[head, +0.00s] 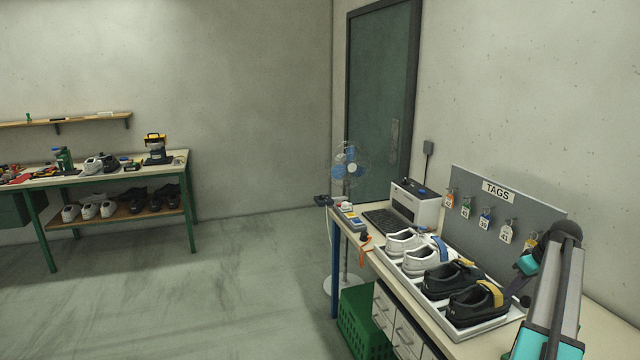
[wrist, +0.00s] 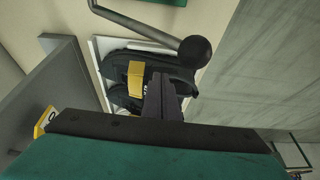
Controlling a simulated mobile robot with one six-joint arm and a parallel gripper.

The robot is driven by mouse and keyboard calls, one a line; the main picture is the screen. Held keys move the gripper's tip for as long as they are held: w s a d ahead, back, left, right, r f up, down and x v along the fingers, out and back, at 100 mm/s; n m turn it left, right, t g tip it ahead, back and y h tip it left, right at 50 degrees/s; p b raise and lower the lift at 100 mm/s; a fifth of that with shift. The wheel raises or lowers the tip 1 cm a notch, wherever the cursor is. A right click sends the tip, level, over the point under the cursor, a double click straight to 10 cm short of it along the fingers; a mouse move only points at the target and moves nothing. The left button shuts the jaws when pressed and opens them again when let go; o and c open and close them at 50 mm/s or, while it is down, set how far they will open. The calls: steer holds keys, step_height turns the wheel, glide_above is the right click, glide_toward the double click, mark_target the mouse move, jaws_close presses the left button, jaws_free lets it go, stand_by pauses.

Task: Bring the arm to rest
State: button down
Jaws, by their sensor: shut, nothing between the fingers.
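My arm (head: 558,290) reaches up from the lower right corner in the head view, bent at its top joint over the right end of the bench. My gripper (wrist: 163,92) shows in the wrist view as dark fingers closed together, with nothing between them. Beyond it in that view are black shoes (wrist: 117,70) in a white tray (wrist: 98,48), one with a yellow band (wrist: 135,78). The fingers overlap the shoes in the picture; I cannot tell the gap. In the head view the fingertips are not clear.
The tray (head: 487,331) holds white and black shoes on the bench. A grey tag board (head: 545,215) stands close behind my arm. A rod with a black ball knob (wrist: 195,52) crosses the wrist view. A green crate (head: 362,325) is below. Floor at left is open.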

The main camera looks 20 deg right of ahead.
steer(key=w+a+f+g, duration=0.1)
steer(key=w+a+f, duration=0.35)
steer(key=a, duration=0.55)
steer(key=w+a+f, duration=0.3)
steer(key=a+f, duration=0.3)
steer(key=a, duration=0.3)
steer(key=w+a+f+g, duration=0.1)
steer(key=w+a+f, duration=0.35)
steer(key=a, duration=0.55)
steer(key=s+a+f+g, duration=0.1)
steer(key=s+a+f, duration=0.3)
steer(key=a, duration=0.7)
steer(key=s+a+f, duration=0.1)
steer(key=a+f, duration=0.4)
steer(key=a, duration=0.6)
steer(key=s+a+f+g, duration=0.1)
steer(key=s+a+f, duration=0.3)
steer(key=a, duration=0.7)
steer(key=s+a+f+g+b, duration=0.2)
steer(key=s+f+g+b, duration=0.4)
steer(key=s+f, duration=2)
steer(key=shift+s+f+b, duration=0.3)
steer(key=shift+f+b, duration=0.2)
steer(key=shift+f, duration=0.05)
steer(key=shift+a, duration=0.15)
